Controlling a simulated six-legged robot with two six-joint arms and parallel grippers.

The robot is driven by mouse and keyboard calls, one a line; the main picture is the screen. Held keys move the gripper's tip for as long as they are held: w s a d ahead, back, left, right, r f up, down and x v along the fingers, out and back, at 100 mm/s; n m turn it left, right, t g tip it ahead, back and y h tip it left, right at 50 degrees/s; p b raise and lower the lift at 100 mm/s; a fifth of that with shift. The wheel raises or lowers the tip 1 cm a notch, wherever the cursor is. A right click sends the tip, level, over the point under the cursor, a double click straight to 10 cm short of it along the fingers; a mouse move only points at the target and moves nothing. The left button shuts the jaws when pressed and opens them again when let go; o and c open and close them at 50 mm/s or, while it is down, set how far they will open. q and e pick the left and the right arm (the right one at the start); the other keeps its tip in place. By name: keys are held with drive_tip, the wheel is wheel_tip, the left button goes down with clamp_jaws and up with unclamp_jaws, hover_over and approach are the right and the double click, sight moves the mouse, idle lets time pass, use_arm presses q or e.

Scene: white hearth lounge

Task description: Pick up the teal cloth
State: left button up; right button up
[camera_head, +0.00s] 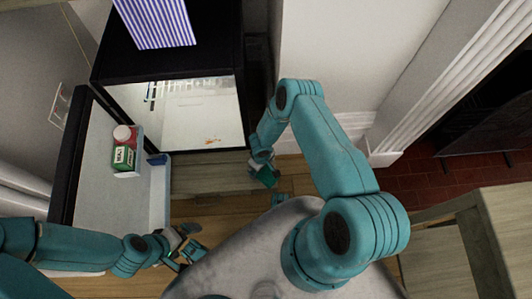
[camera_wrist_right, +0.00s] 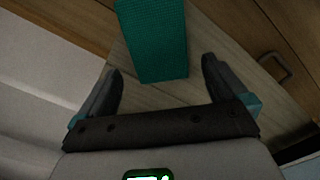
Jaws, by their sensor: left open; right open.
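The teal cloth (camera_wrist_right: 155,40) shows in the right wrist view as a woven teal strip, its upper end cut off by the frame. Its lower end reaches between the fingertips of my right gripper (camera_wrist_right: 162,70). The gripper is open, with a gap between the cloth and each finger. In the head view a small teal patch (camera_head: 268,179), apparently the cloth, shows beside the right gripper (camera_head: 260,166), partly hidden by it. My left gripper (camera_head: 191,246) is open and empty at the lower left, well away from the cloth.
A black fridge (camera_head: 230,60) stands open with a lit white interior. Its door (camera_head: 92,190) holds a carton (camera_head: 125,158) in a door bin. A wooden front with a handle (camera_wrist_right: 272,66) lies near the cloth. A white wall (camera_head: 330,50) stands right of the fridge.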

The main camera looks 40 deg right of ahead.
wheel_tip(320, 180, down, 3)
drive_tip(key=shift+f+b, duration=0.2)
drive_tip(key=shift+b, duration=0.45)
use_arm(q)
drive_tip(key=shift+w+a+f, duration=0.1)
drive_tip(key=shift+f, duration=0.85)
use_arm(e)
drive_tip(key=shift+r, duration=0.1)
drive_tip(key=c, duration=1)
wheel_tip(320, 180, up, 10)
drive_tip(key=p, duration=0.5)
wheel_tip(320, 180, up, 10)
drive_tip(key=p, duration=0.3)
use_arm(q)
wheel_tip(320, 180, up, 8)
drive_tip(key=shift+f, duration=0.2)
use_arm(e)
drive_tip(key=shift+s+a, duration=0.1)
